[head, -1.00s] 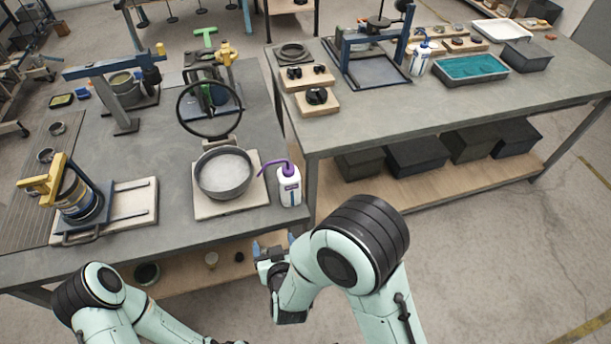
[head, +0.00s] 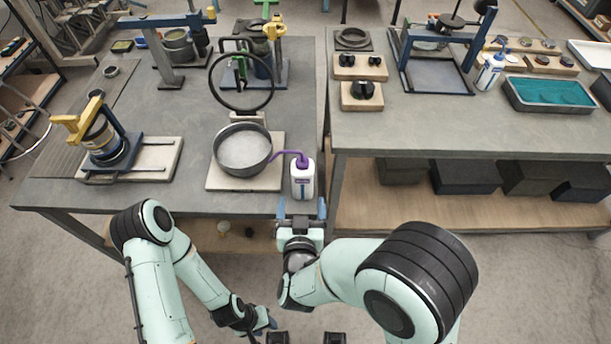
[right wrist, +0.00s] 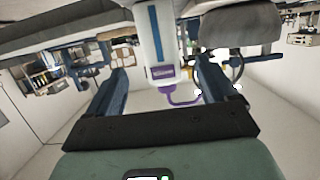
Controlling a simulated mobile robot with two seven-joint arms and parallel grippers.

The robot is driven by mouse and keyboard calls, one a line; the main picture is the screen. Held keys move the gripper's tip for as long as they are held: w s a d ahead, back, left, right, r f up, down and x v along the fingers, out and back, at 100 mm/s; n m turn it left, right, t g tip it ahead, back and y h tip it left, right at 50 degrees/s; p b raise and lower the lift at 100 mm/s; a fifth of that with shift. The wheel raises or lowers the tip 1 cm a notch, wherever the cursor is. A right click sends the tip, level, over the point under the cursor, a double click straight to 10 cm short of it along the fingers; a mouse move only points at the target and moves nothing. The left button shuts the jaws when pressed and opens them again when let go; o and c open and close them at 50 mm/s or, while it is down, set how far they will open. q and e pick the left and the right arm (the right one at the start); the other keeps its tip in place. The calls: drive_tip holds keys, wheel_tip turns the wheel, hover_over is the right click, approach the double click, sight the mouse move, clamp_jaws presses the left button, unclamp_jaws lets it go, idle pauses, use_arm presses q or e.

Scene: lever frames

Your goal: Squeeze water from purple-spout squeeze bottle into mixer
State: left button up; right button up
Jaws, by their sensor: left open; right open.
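The white squeeze bottle (head: 303,182) with a purple spout stands upright near the front edge of the left table. Its spout (head: 285,154) bends left toward the rim of the mixer's round grey bowl (head: 243,170). The bowl holds pale grey contents and sits on a light board. My right gripper (head: 302,209) is open just in front of the bottle. In the right wrist view, which looks upside down, the bottle (right wrist: 160,45) shows between and beyond the open fingers (right wrist: 160,85). My left gripper (head: 268,322) is open and empty, low in front of the table.
A black ring (head: 241,82) stands behind the bowl. A yellow-handled lever frame with a can (head: 103,140) is at the left. A second table at the right holds a blue frame (head: 437,75), wooden blocks (head: 361,96) and a teal-filled tray (head: 548,93). A gap separates the tables.

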sight(303, 187)
drive_tip(key=x, duration=0.7)
drive_tip(key=shift+w+f, duration=0.1)
drive_tip(key=shift+x, duration=1.4)
drive_tip(key=c, duration=0.7)
drive_tip(key=shift+r, duration=0.2)
